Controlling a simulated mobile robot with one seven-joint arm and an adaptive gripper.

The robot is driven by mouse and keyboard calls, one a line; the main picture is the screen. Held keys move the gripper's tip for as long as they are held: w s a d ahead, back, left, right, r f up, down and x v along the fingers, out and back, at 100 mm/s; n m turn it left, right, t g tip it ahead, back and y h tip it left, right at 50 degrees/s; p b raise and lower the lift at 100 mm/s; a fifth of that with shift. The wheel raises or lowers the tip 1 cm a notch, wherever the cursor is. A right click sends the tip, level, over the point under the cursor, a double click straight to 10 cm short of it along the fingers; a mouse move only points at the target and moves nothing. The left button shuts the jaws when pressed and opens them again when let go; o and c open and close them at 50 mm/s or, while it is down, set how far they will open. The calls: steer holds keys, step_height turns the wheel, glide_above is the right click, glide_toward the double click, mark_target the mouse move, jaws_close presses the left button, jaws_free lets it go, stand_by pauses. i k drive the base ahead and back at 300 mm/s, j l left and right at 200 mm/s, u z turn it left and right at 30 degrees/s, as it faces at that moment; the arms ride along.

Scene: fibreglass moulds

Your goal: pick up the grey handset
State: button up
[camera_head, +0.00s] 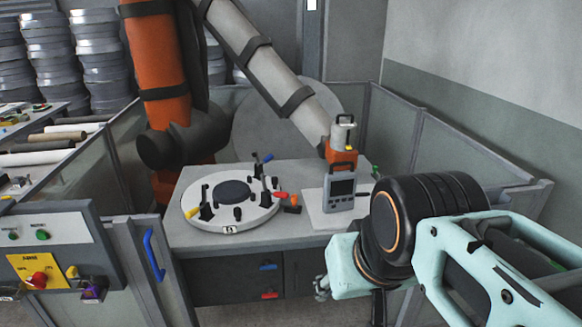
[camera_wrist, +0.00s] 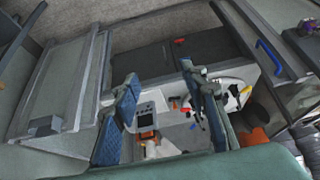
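The grey handset (camera_head: 341,194) stands upright on a white mat (camera_head: 314,205) at the right of the worktable. It has a dark screen, keys and a dark handle on top. In the wrist view the handset (camera_wrist: 151,121) shows between my fingers but well beyond them. My gripper (camera_wrist: 158,77) is open and empty, with its two blue-padded fingers wide apart. In the head view my gripper is low in front of the table, mostly hidden behind my mint-coloured wrist.
A round white mould (camera_head: 232,222) with clamps and small knobs sits left of the handset. A small orange item (camera_head: 292,204) lies between mould and mat. Grey fence panels (camera_head: 440,150) stand behind and right.

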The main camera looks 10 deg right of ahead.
mark_target(340, 187)
steer(key=i+l+z, duration=0.25)
steer(key=i+l, duration=0.45)
